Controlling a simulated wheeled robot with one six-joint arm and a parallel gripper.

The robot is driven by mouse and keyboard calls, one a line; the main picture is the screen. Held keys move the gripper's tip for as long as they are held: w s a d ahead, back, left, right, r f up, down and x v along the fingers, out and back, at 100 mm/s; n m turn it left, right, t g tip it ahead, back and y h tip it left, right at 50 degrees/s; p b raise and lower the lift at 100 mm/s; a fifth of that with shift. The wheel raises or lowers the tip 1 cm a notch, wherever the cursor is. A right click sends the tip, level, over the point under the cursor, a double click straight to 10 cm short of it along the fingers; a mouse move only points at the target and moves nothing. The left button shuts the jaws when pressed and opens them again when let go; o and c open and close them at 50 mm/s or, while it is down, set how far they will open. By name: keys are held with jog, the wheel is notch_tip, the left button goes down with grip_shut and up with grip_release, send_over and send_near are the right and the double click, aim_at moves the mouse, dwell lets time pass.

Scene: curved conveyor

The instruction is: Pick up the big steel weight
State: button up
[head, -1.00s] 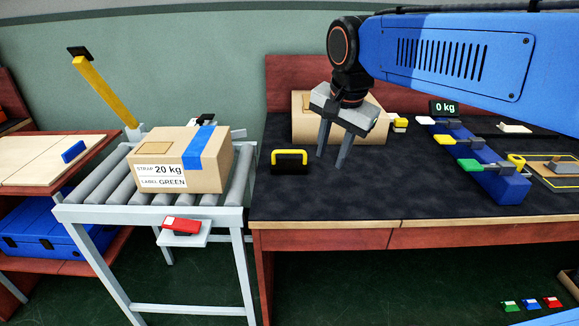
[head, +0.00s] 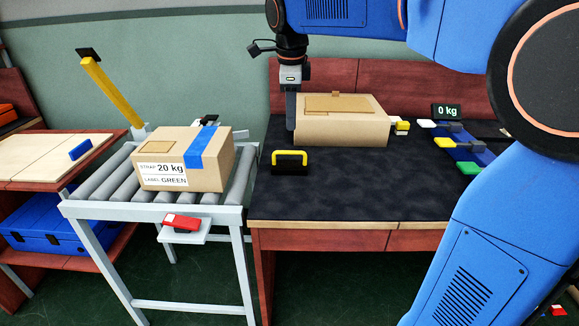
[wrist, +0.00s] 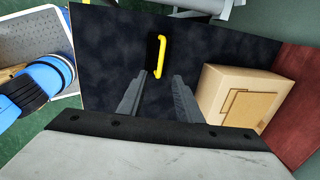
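A dark block with a yellow handle, which looks like the big steel weight (head: 290,167), stands upright near the left front of the dark workbench top (head: 340,197). It also shows in the wrist view (wrist: 152,50), just beyond the fingertips. My gripper (head: 291,127) points down above the bench, behind the weight and beside the left end of a cardboard box. In the wrist view my gripper (wrist: 160,76) has its two fingers spread apart with nothing between them. The head view shows the fingers edge-on.
The cardboard box (head: 350,128) stands at the back of the bench, close to my gripper. A strapped box (head: 165,180) sits on the roller conveyor (head: 237,195) at left. A 0 kg display (head: 447,111) is at right. The bench middle is clear.

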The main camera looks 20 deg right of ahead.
send_over(289, 152)
jog(key=s, duration=0.1)
jog(key=f, duration=0.8)
jog(key=shift+d+f, duration=0.1)
jog(key=shift+d, duration=0.1)
jog(key=shift+w+f, duration=0.25)
jog(key=shift+f, duration=0.7)
jog(key=shift+w+f, duration=0.2)
jog(key=shift+f, duration=0.7)
jog(key=shift+w+f, duration=0.25)
jog(key=shift+f, duration=0.7)
grip_shut()
jog(key=shift+r, duration=0.1)
